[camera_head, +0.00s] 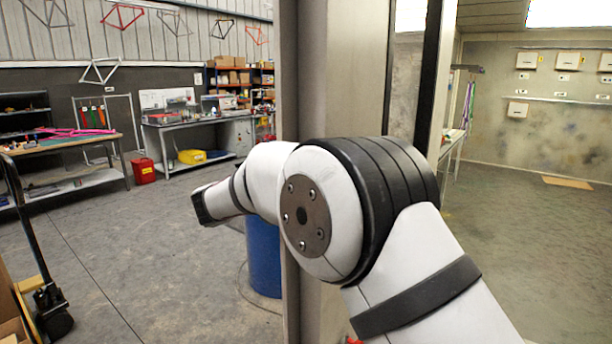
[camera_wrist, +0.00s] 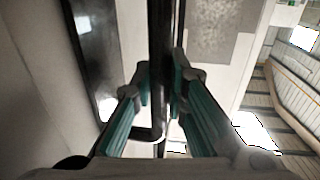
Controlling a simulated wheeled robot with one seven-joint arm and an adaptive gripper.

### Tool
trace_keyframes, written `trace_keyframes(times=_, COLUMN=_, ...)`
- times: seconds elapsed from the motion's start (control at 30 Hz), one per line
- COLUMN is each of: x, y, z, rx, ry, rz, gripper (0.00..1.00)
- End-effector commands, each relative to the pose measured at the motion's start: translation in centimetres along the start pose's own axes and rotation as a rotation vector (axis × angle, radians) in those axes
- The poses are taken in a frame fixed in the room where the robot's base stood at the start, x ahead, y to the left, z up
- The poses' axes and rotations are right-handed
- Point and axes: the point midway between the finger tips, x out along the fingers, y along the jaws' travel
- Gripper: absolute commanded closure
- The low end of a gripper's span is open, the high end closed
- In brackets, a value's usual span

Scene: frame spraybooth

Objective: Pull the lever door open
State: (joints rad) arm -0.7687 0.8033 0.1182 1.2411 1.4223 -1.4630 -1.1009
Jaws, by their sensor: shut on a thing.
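A dark bar-shaped lever (camera_wrist: 160,30) runs down the middle of the wrist view and bends left near its lower end. My gripper (camera_wrist: 161,82) has its teal-sided fingers on either side of this bar and is shut on it. A pale panel with a dark-framed window, apparently the door (camera_head: 350,60), stands upright in the head view. The door's face with a dark window strip also seems to show at the left of the wrist view. In the head view my arm covers the door's lower part, and the lever and fingers cannot be made out. I cannot tell whether the door is ajar.
A blue drum (camera_head: 263,258) stands close left of the panel, partly behind my arm. A pallet jack (camera_head: 45,290) is at the lower left. Workbenches (camera_head: 195,138) and a red bin (camera_head: 143,170) stand farther back. The floor at left is mostly clear. The booth's interior (camera_head: 540,140) shows at right.

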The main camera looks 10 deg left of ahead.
Motion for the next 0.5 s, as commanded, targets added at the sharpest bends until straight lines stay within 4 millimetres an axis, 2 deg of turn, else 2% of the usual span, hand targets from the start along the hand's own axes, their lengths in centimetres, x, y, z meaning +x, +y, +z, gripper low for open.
trace_keyframes(times=0.17, x=0.38, y=0.2, z=-0.36, rx=0.003, ry=0.007, rz=0.006, gripper=1.0)
trace_keyframes(times=0.2, x=0.38, y=0.2, z=-0.37, rx=0.003, ry=0.007, rz=0.006, gripper=0.82)
trace_keyframes(times=0.27, x=0.37, y=0.19, z=-0.37, rx=0.004, ry=0.007, rz=0.005, gripper=0.68)
trace_keyframes(times=0.3, x=0.34, y=0.17, z=-0.33, rx=0.003, ry=0.006, rz=0.005, gripper=0.65)
trace_keyframes(times=0.5, x=0.19, y=0.08, z=-0.19, rx=0.002, ry=0.003, rz=0.002, gripper=0.65)
